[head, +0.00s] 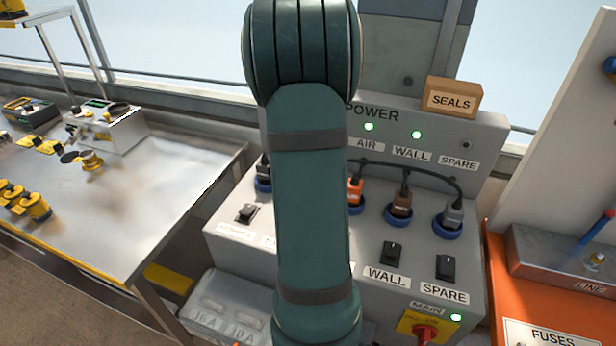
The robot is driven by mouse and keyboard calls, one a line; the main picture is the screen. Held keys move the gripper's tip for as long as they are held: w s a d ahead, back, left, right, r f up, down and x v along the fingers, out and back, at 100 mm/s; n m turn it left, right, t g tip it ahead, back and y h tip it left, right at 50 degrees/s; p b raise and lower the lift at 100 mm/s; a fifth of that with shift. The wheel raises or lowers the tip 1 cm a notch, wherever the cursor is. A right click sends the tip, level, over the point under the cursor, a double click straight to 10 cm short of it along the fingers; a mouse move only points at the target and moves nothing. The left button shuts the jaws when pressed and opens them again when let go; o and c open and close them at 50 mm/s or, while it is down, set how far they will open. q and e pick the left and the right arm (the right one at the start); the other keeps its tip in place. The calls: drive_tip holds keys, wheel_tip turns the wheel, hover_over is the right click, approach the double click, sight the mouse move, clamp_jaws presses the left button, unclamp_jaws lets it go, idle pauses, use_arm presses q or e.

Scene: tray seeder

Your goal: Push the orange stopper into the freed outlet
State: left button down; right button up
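A grey power panel (490,150) has a row of blue-ringed outlets. An orange plug-like piece (356,190) sits in the outlet below the AIR label; I cannot tell whether it is the stopper. A dark grey plug (453,215) with a black cable is in the outlet below SPARE. A dark plug (263,172) shows at the left. No empty outlet is visible; my green arm hides part of the row. A tan SEALS box (452,97) stands on the panel; its inside is not visible. Neither gripper shows.
Rocker switches marked WALL (393,252) and SPARE (446,268) are on the panel front, above a red MAIN switch (424,334). A clear fuse box (232,305) is below. A metal table (165,200) is left; an orange FUSES cabinet (500,280) is right.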

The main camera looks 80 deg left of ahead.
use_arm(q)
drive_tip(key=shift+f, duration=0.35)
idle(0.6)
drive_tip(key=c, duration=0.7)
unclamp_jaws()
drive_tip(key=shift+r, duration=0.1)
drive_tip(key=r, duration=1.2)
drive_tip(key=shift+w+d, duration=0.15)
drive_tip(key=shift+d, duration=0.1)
